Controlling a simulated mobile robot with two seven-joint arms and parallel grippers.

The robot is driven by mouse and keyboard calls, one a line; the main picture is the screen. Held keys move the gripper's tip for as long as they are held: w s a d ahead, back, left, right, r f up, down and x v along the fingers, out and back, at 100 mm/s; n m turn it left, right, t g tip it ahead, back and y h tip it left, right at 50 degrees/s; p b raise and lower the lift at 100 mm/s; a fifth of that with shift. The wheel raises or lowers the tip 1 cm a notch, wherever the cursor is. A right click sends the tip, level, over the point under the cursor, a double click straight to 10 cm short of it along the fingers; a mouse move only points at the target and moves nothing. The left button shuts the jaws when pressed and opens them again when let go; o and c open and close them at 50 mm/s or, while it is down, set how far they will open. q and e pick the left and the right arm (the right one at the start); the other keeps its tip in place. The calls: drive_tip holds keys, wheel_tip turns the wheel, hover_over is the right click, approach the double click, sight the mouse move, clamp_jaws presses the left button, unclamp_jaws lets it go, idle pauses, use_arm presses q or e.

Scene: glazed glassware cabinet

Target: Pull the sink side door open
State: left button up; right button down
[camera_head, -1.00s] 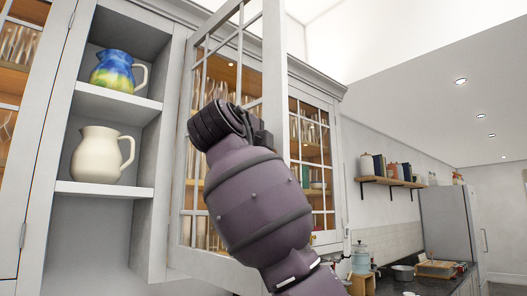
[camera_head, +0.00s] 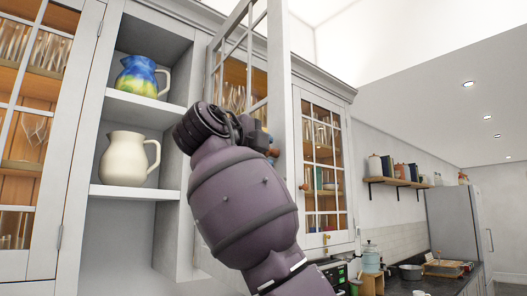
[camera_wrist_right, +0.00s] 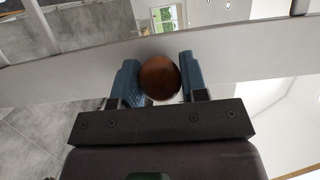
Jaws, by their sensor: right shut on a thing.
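The glazed cabinet door (camera_head: 277,85) stands swung out from the cabinet front, its white frame seen nearly edge-on in the head view. My right gripper (camera_head: 262,140) is at the door's free edge, with my purple arm in front of its lower part. In the wrist view, the blue fingers of my right gripper (camera_wrist_right: 160,82) are on either side of a round brown wooden knob (camera_wrist_right: 159,77), shut on it. The white door frame (camera_wrist_right: 60,78) runs across behind them. My left gripper is in neither view.
A second glazed door (camera_head: 322,165) is closed to the right. Open shelves on the left hold a blue-yellow jug (camera_head: 137,76) and a cream jug (camera_head: 124,158). A counter with a pot (camera_head: 411,272) and a fridge (camera_head: 455,222) are farther right.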

idle(0.4)
drive_tip(key=c, duration=0.7)
unclamp_jaws()
